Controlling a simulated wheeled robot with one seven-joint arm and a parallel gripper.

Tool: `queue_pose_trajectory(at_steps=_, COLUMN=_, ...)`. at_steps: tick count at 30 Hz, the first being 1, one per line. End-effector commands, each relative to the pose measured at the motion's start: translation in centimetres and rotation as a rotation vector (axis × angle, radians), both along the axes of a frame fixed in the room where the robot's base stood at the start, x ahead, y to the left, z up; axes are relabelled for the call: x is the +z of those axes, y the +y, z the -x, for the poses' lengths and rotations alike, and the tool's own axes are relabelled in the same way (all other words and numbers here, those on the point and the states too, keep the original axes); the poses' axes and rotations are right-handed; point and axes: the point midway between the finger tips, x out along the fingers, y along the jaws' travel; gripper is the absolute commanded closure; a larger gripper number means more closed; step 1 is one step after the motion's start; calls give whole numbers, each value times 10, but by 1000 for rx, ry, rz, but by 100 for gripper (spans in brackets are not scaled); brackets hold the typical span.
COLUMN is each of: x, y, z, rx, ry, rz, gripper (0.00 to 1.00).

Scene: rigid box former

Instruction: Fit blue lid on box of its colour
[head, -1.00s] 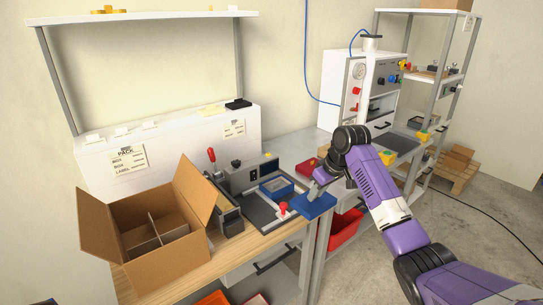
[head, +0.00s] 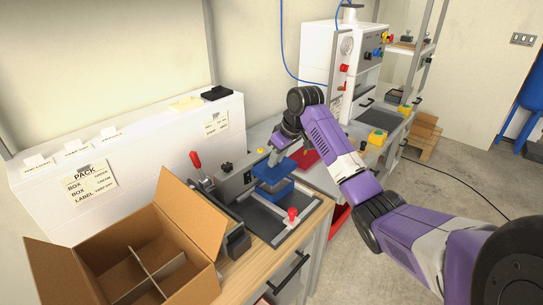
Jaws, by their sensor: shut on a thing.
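My gripper (head: 284,152) is shut on the blue lid (head: 273,170) and holds it roughly level. The blue box (head: 276,191) sits on the dark plate of the bench fixture, directly below the lid in the picture. A greyish band shows between the lid and the box, so the lid looks raised above the box, apart from it. My fingertips are small and partly hidden by my wrist. I cannot tell how exactly the lid lines up with the box.
A red-knobbed clamp (head: 292,214) stands at the fixture's front right. A grey control unit (head: 238,180) and a red-handled lever (head: 196,160) stand at its left. An open cardboard carton (head: 182,215) is at front left. A red box (head: 307,157) is behind my wrist.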

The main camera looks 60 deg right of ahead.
Motion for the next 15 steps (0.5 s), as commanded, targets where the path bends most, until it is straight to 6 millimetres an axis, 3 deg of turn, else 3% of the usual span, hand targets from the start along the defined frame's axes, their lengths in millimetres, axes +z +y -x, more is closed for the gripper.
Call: queue_pose_trajectory(at_steps=15, x=-35, y=1, z=0, rx=1, ry=0, rz=-2, gripper=100)
